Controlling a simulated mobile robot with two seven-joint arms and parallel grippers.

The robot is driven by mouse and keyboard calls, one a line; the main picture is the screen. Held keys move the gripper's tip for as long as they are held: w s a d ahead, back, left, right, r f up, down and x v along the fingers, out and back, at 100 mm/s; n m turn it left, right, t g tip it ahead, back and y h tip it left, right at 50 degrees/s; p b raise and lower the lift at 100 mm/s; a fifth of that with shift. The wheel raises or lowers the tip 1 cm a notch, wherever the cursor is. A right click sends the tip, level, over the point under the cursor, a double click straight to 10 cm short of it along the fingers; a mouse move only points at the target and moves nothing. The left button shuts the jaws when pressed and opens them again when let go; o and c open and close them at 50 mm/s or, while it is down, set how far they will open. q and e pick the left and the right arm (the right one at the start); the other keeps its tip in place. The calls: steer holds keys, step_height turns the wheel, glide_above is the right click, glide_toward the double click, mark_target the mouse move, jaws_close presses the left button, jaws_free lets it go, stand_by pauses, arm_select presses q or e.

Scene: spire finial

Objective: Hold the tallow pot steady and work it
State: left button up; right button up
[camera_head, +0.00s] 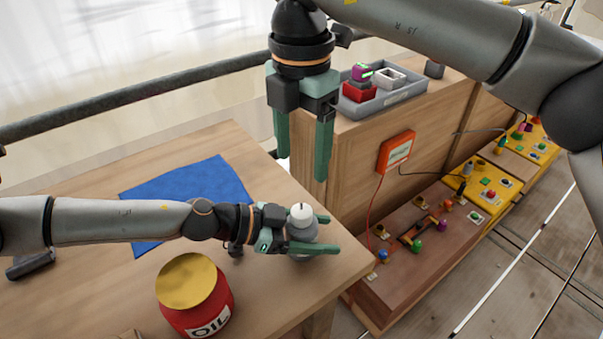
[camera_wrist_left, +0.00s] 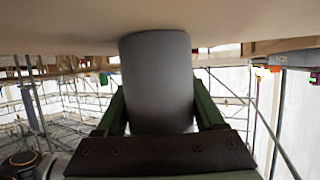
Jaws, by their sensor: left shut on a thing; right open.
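The tallow pot (camera_head: 303,228), a grey pot with a white top, stands near the right corner of the wooden table. My left gripper (camera_head: 318,233) is shut around its sides, one finger on either side. In the left wrist view, the pot (camera_wrist_left: 158,82) is a smooth grey body filling the space between the green fingers (camera_wrist_left: 160,112). Its base seems to be at the tabletop, which shows at the top of that view. My right gripper (camera_head: 303,158) is open and empty, pointing down, above and beyond the pot in the head view.
A red oil can (camera_head: 196,312) with a yellow lid stands at the front of the table (camera_head: 90,290). A blue cloth (camera_head: 190,187) lies behind my left arm. A grey tray (camera_head: 398,96) with small blocks sits on a wooden cabinet. An orange box (camera_head: 396,151) hangs on its side.

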mark_target(302, 210)
steer(key=shift+r, duration=0.45)
step_height(302, 210, down, 12)
steer(key=m, duration=1.2)
steer(key=shift+r, duration=0.1)
steer(key=shift+c, duration=0.4)
jaws_close()
